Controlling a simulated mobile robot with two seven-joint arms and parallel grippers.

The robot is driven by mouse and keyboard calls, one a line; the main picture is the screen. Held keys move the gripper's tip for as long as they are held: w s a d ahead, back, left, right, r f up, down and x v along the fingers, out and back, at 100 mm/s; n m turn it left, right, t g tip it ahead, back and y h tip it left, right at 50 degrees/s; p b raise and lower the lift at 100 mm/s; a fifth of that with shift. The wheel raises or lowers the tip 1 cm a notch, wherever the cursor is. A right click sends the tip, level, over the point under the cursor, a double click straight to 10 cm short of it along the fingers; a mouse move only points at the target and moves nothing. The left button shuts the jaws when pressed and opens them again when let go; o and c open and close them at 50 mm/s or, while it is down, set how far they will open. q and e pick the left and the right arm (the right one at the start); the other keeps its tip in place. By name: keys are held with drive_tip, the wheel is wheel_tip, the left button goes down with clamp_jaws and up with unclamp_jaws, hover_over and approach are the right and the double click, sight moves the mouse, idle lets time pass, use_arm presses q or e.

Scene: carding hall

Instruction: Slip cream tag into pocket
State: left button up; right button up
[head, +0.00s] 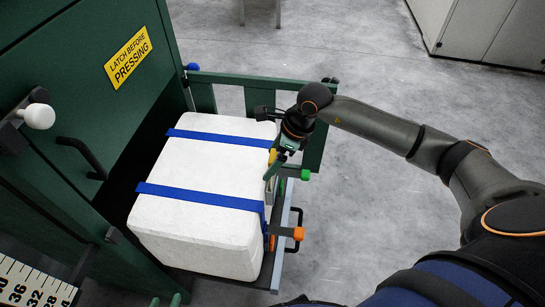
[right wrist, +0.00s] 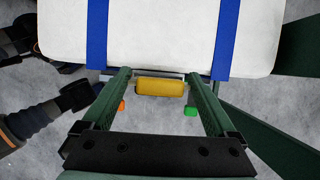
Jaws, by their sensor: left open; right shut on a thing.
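No cream tag or pocket can be made out in either view. A white block with two blue straps (head: 200,165) rests in the green press; its edge also shows in the right wrist view (right wrist: 155,35). My right gripper (head: 271,170) is at the block's right side. In the right wrist view its green fingers (right wrist: 158,80) are closed on a yellow cylindrical grip (right wrist: 160,88) in front of the block. Part of my left gripper (right wrist: 77,97) shows at the left of the right wrist view, apart from the yellow grip; its fingertips are unclear. It is empty as far as visible.
An orange block (head: 294,233) and a green block (head: 305,174) sit on the tray's outer edge. A green gate (head: 235,83) stands open behind. The press wall carries a yellow sign (head: 128,58) and a white knob (head: 38,116).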

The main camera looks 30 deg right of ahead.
drive_tip(key=shift+f+b, duration=0.7)
drive_tip(key=shift+f, duration=0.6)
drive_tip(key=o, duration=1)
drive_tip(key=v, duration=1.2)
drive_tip(key=shift+r+p, duration=0.25)
drive_tip(key=shift+p, duration=0.15)
drive_tip(key=shift+s+d, duration=0.1)
drive_tip(key=shift+s, duration=0.1)
